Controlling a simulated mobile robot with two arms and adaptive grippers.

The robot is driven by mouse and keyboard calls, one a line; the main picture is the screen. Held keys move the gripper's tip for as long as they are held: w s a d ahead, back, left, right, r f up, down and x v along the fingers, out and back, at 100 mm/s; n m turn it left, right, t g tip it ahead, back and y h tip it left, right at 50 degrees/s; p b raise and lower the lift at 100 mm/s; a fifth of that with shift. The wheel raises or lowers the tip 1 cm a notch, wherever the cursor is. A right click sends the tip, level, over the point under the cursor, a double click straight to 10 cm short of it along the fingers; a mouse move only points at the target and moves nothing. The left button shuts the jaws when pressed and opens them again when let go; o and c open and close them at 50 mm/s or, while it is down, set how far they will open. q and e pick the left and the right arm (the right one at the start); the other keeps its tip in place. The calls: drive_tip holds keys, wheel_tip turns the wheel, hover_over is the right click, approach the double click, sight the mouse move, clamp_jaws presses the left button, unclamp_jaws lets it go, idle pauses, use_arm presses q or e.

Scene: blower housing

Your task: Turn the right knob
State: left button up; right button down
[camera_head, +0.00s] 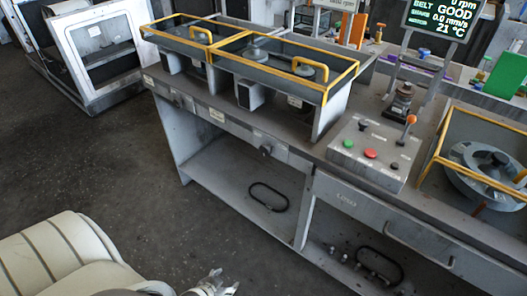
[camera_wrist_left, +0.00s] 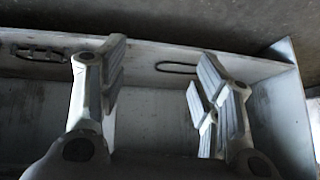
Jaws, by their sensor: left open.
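A dark round knob (camera_head: 266,151) sits on the front edge panel of the grey workbench (camera_head: 235,128). It is the clearer, right-hand one; a smaller dark shape on the same panel farther left is too small to tell. My left gripper (camera_head: 212,284) shows at the bottom edge of the head view, well below and in front of the knob, touching nothing. In the left wrist view the left gripper (camera_wrist_left: 160,85) is open, its two fingers wide apart with nothing between them. The knob does not show clearly in the wrist view. My right gripper is not in view.
A control box (camera_head: 370,150) with green, red and black buttons and an orange-tipped lever stands on the bench. Yellow-framed housings (camera_head: 255,55) stand at its back left. Lower shelves (camera_head: 240,195) hold black oval loops. Open floor (camera_head: 110,160) lies left of the bench.

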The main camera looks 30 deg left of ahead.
use_arm(q)
drive_tip(key=w+a+r+t, duration=0.4)
drive_tip(key=w+a+r, duration=0.1)
drive_tip(key=w+r, duration=0.6)
drive_tip(key=m+t+h, duration=0.2)
drive_tip(key=t, duration=0.4)
approach(264, 151)
drive_tip(key=w, duration=0.8)
drive_tip(key=shift+w+d+f, duration=0.2)
drive_tip(key=shift+w+f, duration=0.1)
drive_tip(key=c, duration=1)
drive_tip(key=o, duration=1)
